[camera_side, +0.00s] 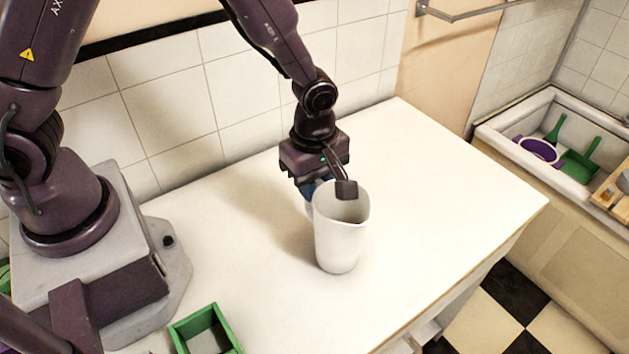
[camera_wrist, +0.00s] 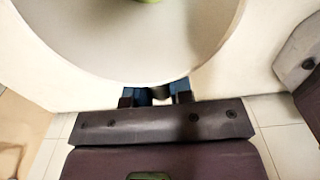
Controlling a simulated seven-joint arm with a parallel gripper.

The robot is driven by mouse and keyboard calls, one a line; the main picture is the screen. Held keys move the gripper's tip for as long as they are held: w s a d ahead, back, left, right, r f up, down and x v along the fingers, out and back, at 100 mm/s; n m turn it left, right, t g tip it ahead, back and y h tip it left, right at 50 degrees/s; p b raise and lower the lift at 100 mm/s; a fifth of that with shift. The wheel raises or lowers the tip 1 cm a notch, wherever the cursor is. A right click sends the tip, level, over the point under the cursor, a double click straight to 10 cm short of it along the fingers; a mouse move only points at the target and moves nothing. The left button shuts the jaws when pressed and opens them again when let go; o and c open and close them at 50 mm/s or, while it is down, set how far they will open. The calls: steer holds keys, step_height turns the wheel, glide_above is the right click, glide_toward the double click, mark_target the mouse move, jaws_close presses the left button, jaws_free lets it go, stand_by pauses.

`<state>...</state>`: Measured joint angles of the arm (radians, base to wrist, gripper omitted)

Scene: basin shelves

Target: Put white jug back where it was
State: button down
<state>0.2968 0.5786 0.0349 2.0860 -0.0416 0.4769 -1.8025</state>
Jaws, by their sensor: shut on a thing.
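The white jug (camera_side: 340,240) is upright over the middle of the white worktop, its open mouth and spout facing up. I cannot tell from the side view whether its base touches the surface. My gripper (camera_side: 330,188) is at the jug's back rim, shut on its side there; the jug hides part of the fingers. In the wrist view the jug's wide rim (camera_wrist: 215,62) fills the top, and my gripper's blue-padded fingers (camera_wrist: 157,96) are close together at its near edge. The grasped part is mostly hidden.
A green square box (camera_side: 222,318) stands at the worktop's front left. The worktop (camera_side: 440,185) is clear to the right of the jug. A sink (camera_side: 500,125) with green and purple items is at the far right. A tiled wall (camera_side: 180,105) runs behind.

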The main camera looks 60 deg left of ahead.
steer(key=shift+f, duration=0.1)
steer(key=c, duration=1)
jaws_free()
step_height(320, 180, up, 11)
steer(key=shift+r, duration=0.1)
steer(key=shift+s+a+r+m+t, duration=0.95)
steer(key=shift+s+a+r+m, duration=0.6)
steer(key=shift+s+r+m, duration=1.15)
steer(key=shift+s+a+r+m+t, duration=0.9)
steer(key=shift+s+a+r+m, duration=0.85)
steer(key=shift+m, duration=1.55)
steer(key=shift+s+a+r+m+t, duration=0.95)
steer(key=shift+s+a+r+m, duration=0.35)
steer(key=shift+s+r+m, duration=1.5)
